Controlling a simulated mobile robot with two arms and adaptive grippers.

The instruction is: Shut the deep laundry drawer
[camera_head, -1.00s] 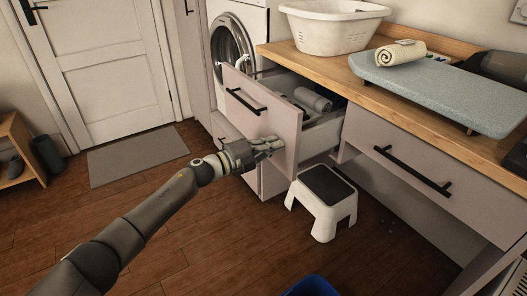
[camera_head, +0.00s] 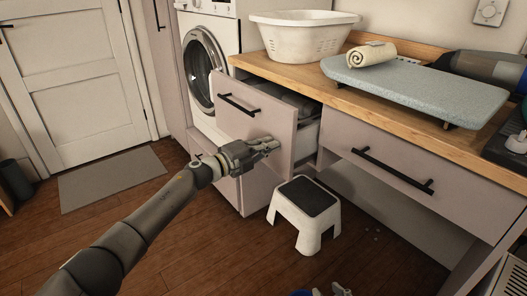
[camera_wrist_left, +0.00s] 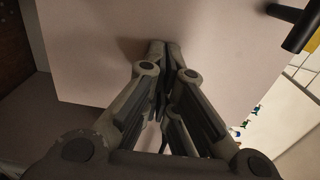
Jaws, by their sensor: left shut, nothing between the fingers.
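The deep laundry drawer (camera_head: 258,124) has a pale pinkish-grey front with a black bar handle (camera_head: 238,105). It stands partly out of the counter, and grey rolled things show inside it. My left gripper (camera_head: 274,146) is shut and empty, at the lower right part of the drawer front. In the left wrist view the shut fingertips (camera_wrist_left: 165,46) are against or very close to the drawer front (camera_wrist_left: 215,50); contact is hard to tell. The handle (camera_wrist_left: 296,24) shows at the top right there, apart from the fingers.
A white step stool (camera_head: 303,212) with a dark top stands on the floor below and right of the drawer. A washing machine (camera_head: 205,70) is behind left. The counter holds a white basket (camera_head: 302,40) and an ironing board (camera_head: 415,88).

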